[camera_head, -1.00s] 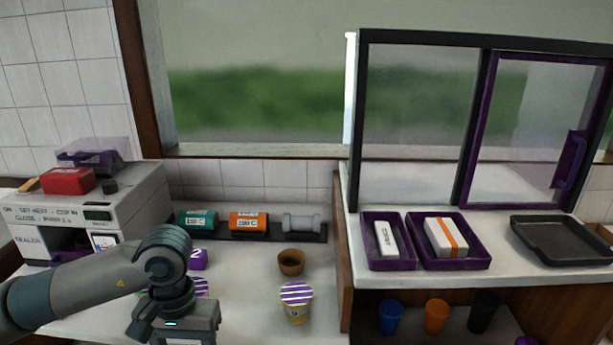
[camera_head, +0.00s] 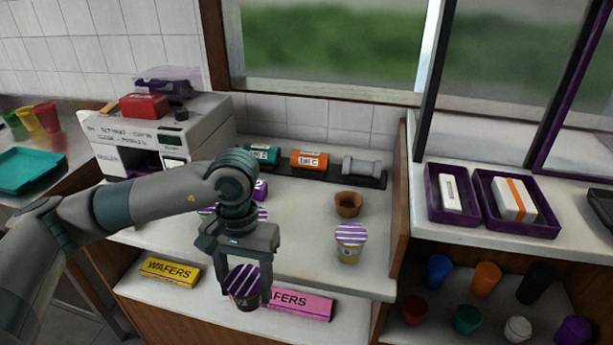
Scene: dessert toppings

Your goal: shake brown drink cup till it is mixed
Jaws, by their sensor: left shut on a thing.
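My left gripper (camera_head: 238,272) points down and is shut on a dark brown cup (camera_head: 246,299) with a purple-and-white striped lid. The cup is held in the air in front of the counter's front edge, in line with the lower shelf in the picture. Its lid faces up and tilts a little toward the camera. The fingers hide part of the cup's sides. Another striped-lid cup (camera_head: 350,244), yellowish, stands upright on the counter to the right. My right gripper is not in view.
A small brown cup (camera_head: 347,204) stands on the counter. Behind my arm are purple items, partly hidden. A sealer machine (camera_head: 150,132) stands at the back left. Yellow (camera_head: 169,271) and pink (camera_head: 303,304) wafer boxes lie on the lower shelf. Purple trays (camera_head: 448,209) are at right.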

